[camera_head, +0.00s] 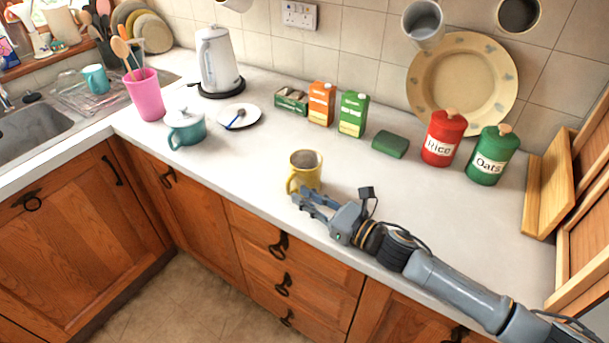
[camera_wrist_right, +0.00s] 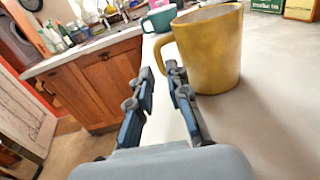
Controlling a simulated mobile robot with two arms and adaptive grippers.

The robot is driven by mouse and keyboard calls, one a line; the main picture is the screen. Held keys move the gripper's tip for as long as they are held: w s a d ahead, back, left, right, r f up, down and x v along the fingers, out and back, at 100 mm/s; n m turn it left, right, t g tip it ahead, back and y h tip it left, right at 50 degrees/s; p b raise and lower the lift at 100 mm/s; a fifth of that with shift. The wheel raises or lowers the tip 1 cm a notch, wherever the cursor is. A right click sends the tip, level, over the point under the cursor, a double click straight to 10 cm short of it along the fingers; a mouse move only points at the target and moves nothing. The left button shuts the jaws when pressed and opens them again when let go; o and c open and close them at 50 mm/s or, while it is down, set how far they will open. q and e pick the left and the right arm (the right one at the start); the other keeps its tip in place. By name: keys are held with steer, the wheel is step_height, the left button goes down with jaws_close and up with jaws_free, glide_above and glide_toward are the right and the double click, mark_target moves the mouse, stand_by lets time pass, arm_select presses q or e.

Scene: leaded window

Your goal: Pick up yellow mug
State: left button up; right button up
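The yellow mug (camera_head: 304,171) stands upright near the front edge of the white counter, its handle towards the front left. It also shows large in the right wrist view (camera_wrist_right: 209,50), with the handle on its left side. My right gripper (camera_head: 299,197) is just in front of the mug, low over the counter's front edge. In the right wrist view its fingers (camera_wrist_right: 160,76) are apart with nothing between them. The right-hand fingertip overlaps the lower part of the handle in the picture; I cannot tell whether they touch. My left gripper is in neither view.
A teal mug (camera_head: 186,130), a white plate (camera_head: 247,112) and a kettle (camera_head: 217,62) stand to the left. The counter around the mug is clear.

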mark_target(290, 187)
steer(key=x, duration=0.4)
steer(key=shift+p, duration=0.3)
jaws_close()
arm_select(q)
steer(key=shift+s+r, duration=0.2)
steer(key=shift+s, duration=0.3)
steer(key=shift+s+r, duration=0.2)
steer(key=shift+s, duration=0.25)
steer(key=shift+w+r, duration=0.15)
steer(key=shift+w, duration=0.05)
arm_select(e)
steer(key=shift+w+r, duration=0.1)
steer(key=shift+r, duration=0.15)
